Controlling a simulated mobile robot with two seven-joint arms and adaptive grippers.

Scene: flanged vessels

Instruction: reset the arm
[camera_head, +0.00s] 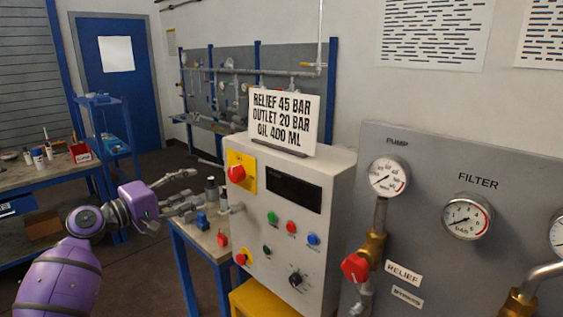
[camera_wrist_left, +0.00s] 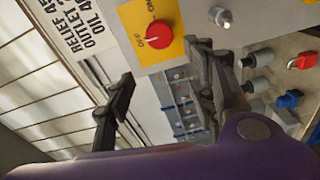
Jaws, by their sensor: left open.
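My left arm comes in from the left in the head view. Its purple left gripper (camera_head: 187,189) is open, with its fingers pointing right toward the grey control box (camera_head: 318,178). In the left wrist view the two dark fingers of the left gripper (camera_wrist_left: 164,62) are spread apart. No object shows held between them. The box's red knob on a yellow plate (camera_head: 237,173) lies beyond the fingers; the red knob also shows in the left wrist view (camera_wrist_left: 152,35). My right gripper is in neither view.
A small bench (camera_head: 206,238) beside the box holds dark-capped bottles (camera_head: 211,190), a blue item (camera_head: 202,221) and a red item (camera_head: 222,239). A sign (camera_head: 284,117) stands on the box. A gauge panel (camera_head: 435,165) is at the right. Open floor (camera_head: 147,268) lies left of the bench.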

